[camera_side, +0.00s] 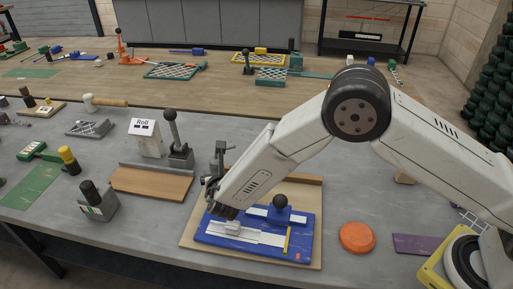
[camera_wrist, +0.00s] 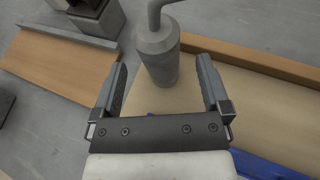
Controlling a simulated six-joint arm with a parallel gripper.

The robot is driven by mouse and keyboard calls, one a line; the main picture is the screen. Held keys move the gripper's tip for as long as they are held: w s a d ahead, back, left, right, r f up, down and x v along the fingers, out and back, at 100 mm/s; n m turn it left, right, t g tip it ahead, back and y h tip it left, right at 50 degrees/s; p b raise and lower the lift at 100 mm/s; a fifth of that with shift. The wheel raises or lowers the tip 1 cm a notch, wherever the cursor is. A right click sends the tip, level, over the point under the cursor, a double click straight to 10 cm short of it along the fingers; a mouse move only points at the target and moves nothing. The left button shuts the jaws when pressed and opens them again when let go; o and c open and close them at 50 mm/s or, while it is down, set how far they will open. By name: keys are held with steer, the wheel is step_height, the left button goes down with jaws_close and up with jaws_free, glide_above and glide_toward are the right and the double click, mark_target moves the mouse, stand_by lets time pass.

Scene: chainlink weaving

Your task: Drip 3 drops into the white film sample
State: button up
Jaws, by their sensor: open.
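A grey bottle with a bent thin spout stands upright on the tan board; its body shows in the wrist view (camera_wrist: 157,52) and its top in the side view (camera_side: 220,152). My gripper (camera_wrist: 162,68) is open, its two fingers to either side of the bottle's lower part, with gaps visible. In the side view my gripper (camera_side: 212,192) is beside the bottle, partly hidden by my arm. A white strip (camera_side: 262,238), which looks like the film sample, lies on a blue plate (camera_side: 305,222) on the board. A small white piece (camera_side: 233,228) sits on it.
A black ball knob (camera_side: 280,201) stands on the blue plate, with a yellow strip (camera_side: 288,240) nearby. A wooden rail (camera_wrist: 250,62) runs behind the bottle. An orange disc (camera_side: 357,237) lies right of the board. A brown plank (camera_side: 150,184) and lever tool (camera_side: 178,145) stand left.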

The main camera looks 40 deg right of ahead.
mark_target(217, 166)
steer(key=shift+x, duration=1.75)
steer(key=shift+r, duration=0.1)
jaws_close()
steer(key=shift+r, duration=0.1)
steer(key=shift+r, duration=0.7)
steer(key=s+d+r, duration=0.4)
steer(key=s+r, duration=0.7)
steer(key=s, duration=0.2)
steer(key=shift+s+r, duration=0.2)
